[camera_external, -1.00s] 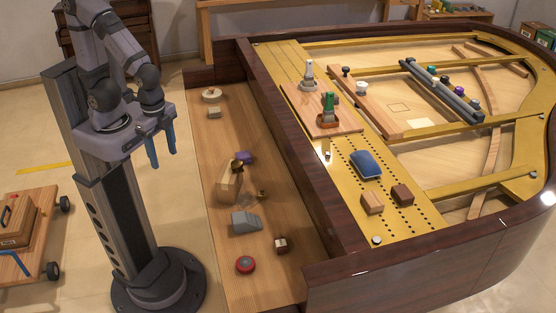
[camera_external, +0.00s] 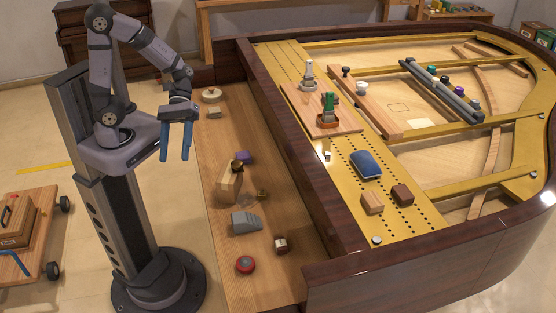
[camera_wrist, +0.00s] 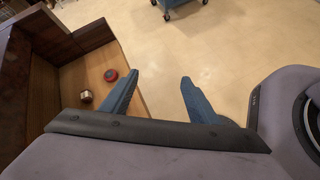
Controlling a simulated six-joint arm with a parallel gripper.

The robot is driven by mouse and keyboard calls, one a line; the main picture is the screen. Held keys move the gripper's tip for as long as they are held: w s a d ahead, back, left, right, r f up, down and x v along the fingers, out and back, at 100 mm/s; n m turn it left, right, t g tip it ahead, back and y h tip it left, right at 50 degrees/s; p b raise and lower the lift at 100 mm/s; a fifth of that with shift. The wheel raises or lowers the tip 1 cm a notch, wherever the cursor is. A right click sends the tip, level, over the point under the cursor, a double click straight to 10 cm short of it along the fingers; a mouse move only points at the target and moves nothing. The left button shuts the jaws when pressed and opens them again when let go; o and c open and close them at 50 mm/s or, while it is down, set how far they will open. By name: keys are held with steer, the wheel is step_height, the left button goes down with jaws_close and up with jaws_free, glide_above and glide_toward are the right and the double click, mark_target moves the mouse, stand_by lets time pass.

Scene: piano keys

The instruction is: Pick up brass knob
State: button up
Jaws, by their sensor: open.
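My gripper (camera_external: 175,157) is open and empty, fingers pointing down, left of the wooden keybed shelf and above its level. In the wrist view its two blue fingers (camera_wrist: 160,77) are spread apart with floor between them. A small brass-coloured piece (camera_external: 262,196) lies on the shelf, right of the wooden block; it is too small to tell for certain whether it is the brass knob. A dark and gold round piece (camera_external: 237,166) rests by the block's upper end. A small brownish, pale-faced piece (camera_external: 281,245) lies near the front; it appears metallic in the wrist view (camera_wrist: 86,96).
On the shelf (camera_external: 222,270) are a wooden block (camera_external: 229,184), a purple piece (camera_external: 245,157), a grey wedge (camera_external: 246,222), a red round piece (camera_external: 245,264) and a pale ring (camera_external: 211,95). The dark piano rim (camera_external: 290,140) rises along the shelf's right side.

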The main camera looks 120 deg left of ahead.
steer(key=w+a+r+n+t+y+b, duration=0.1)
steer(key=a+n+t+y+b, duration=0.15)
steer(key=a+n+t, duration=0.6)
steer(key=w+a+r+n+t+y+b, duration=0.1)
steer(key=a+n+t+y, duration=0.2)
steer(key=a+n, duration=0.55)
steer(key=m, duration=0.3)
glide_toward(237, 162)
steer(key=x, duration=0.2)
steer(key=shift+w+d+f+y, duration=0.2)
steer(key=shift+w+d+y, duration=0.1)
steer(key=shift+d, duration=0.1)
steer(key=shift+w+d+p, duration=0.15)
steer(key=shift+w+p, duration=0.15)
steer(key=shift+w, duration=0.4)
steer(key=shift+f+p+x, duration=0.15)
steer(key=shift+p+x, duration=0.2)
steer(key=shift+x, duration=1.15)
steer(key=shift+f+p+x, duration=0.15)
steer(key=shift+p+x, duration=0.15)
steer(key=shift+x, duration=1.15)
steer(key=shift+a, duration=0.25)
steer(key=c, duration=1.3)
